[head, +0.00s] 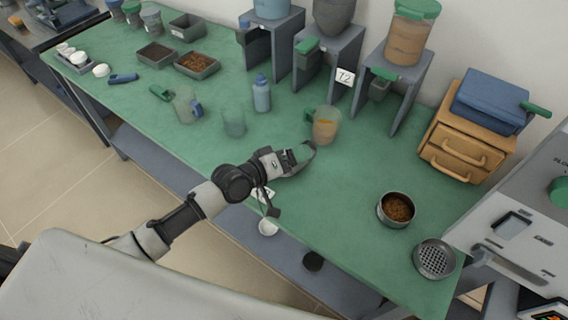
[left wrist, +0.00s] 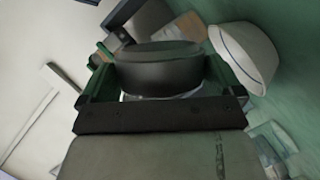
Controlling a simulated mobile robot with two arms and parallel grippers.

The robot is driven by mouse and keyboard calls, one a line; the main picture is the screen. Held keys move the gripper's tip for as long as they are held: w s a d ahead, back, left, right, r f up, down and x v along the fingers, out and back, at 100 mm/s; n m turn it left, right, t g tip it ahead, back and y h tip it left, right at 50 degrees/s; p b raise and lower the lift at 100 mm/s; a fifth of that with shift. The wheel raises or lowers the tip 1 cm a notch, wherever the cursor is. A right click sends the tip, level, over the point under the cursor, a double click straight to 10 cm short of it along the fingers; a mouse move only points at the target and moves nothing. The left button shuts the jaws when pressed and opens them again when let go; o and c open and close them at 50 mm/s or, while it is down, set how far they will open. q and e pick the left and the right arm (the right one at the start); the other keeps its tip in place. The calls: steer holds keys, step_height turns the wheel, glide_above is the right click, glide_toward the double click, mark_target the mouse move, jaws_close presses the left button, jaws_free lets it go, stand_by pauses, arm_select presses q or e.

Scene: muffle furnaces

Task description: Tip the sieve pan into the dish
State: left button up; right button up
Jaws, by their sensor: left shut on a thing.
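My left gripper (head: 302,155) reaches over the middle of the green table. In the left wrist view its two dark green fingers (left wrist: 163,85) are shut on a dark round pan (left wrist: 160,70). I cannot see into this pan or tell whether its bottom is a sieve. In the head view the gripper mostly hides it. A round metal pan with brown grains (head: 396,209) stands on the table to the right. A perforated metal sieve (head: 434,259) lies near the front right edge. A white bowl with a blue line (left wrist: 243,54) shows right of the fingers in the wrist view. My right gripper is not in view.
A clear jug with an orange band (head: 326,125) stands just behind my left gripper. A blue bottle (head: 261,94), another jug (head: 187,106) and square trays (head: 197,66) are farther left. Stands line the back. A wooden drawer box (head: 461,144) and a grey machine (head: 524,226) bound the right.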

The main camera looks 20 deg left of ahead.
arm_select(q)
steer(key=shift+w+a+f+n+h+b, duration=0.1)
steer(key=shift+a+n+h+b, duration=0.2)
steer(key=shift+b, duration=0.6)
steer(key=shift+n+b, duration=0.3)
steer(key=shift+b, duration=0.05)
steer(key=shift+a+n+h+b, duration=0.15)
steer(key=shift+n+h+b, duration=0.2)
steer(key=shift+b, duration=0.55)
steer(key=shift+w+n+b, duration=0.1)
steer(key=shift+n+b, duration=0.25)
steer(key=shift+b, duration=0.15)
steer(key=shift+a, duration=0.1)
